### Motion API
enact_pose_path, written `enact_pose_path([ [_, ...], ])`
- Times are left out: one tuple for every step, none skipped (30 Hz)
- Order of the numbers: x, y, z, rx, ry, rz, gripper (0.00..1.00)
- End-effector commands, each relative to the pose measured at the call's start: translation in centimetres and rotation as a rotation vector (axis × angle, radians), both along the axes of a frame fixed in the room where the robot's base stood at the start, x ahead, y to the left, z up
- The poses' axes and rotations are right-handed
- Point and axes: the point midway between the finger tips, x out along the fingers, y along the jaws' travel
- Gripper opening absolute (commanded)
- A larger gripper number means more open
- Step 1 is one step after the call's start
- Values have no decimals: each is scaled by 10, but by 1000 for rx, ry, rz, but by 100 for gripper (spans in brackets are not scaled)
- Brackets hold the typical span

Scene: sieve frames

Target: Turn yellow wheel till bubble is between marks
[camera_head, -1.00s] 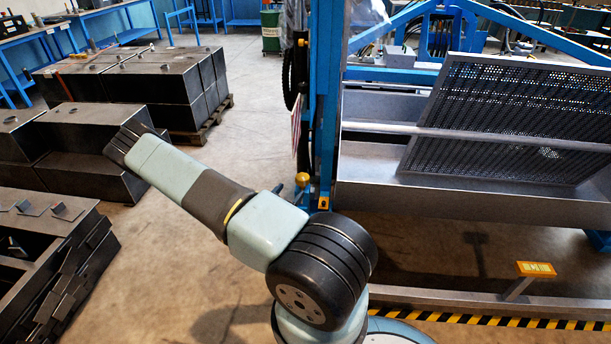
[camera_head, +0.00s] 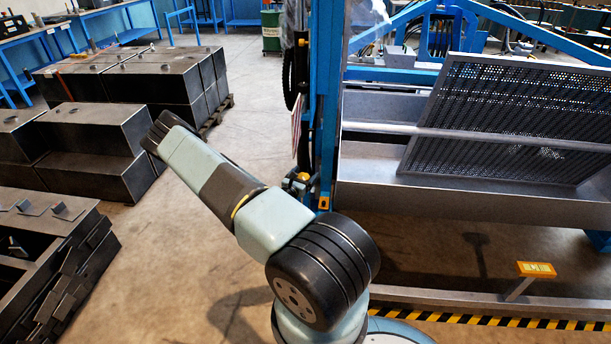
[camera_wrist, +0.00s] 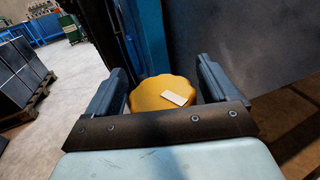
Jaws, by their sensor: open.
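The yellow wheel (camera_wrist: 160,92) has a scalloped rim and a pale rectangular mark on its face. In the wrist view it lies between the two fingers of my gripper (camera_wrist: 162,80), which is open, with gaps showing on both sides. The near edge of the wheel is hidden behind the gripper's dark crossbar. In the head view a small bit of the wheel (camera_head: 303,176) shows beside the blue post, just above my arm. An orange plate with a yellow-green strip (camera_head: 537,269) stands at the lower right; a bubble and marks are too small to make out.
The blue post (camera_head: 325,100) rises close by the wheel. A perforated sieve panel (camera_head: 500,110) leans in a grey metal trough (camera_head: 450,195) at right. Dark metal boxes (camera_head: 150,80) stand at left. Open floor lies between the boxes and the post.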

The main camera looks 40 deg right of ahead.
Motion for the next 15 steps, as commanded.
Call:
enact_pose_path([
  [0,0,0,0,0,0,87],
  [0,0,0,0,0,0,87],
  [0,0,0,0,0,0,87],
  [0,0,0,0,0,0,87],
  [0,0,0,0,0,0,87],
  [0,0,0,0,0,0,84],
  [0,0,0,0,0,0,81],
  [0,0,0,0,0,0,78],
  [0,0,0,0,0,0,74],
  [0,0,0,0,0,0,71],
  [0,0,0,0,0,0,68],
  [0,0,0,0,0,0,65],
  [0,0,0,0,0,0,62],
  [0,0,0,0,0,0,59],
  [0,0,0,0,-1,0,55],
])
